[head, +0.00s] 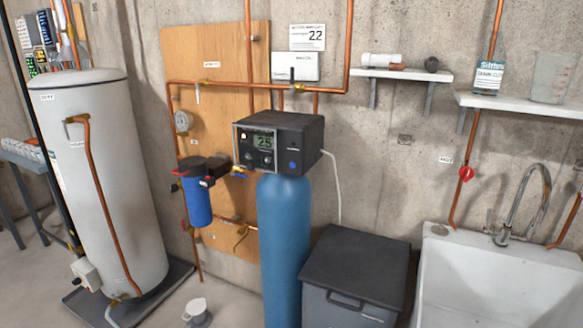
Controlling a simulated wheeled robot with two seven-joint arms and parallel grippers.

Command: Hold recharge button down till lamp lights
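The dark grey control head (303,136) sits on top of a tall blue tank (284,240). Its front panel has a lit display (263,141) that seems to read 2.5, with small dark knobs or buttons below it. A small pale round spot (243,135) shows left of the display; I cannot tell whether it is a lamp or whether it is lit. A round blue button (293,165) is on the head's right-hand face, with a small label above it. I cannot read which control is the recharge button. Neither gripper is in view.
A blue filter housing (197,205) and copper pipes (215,85) are left of the head. A white water heater (105,190) stands left.

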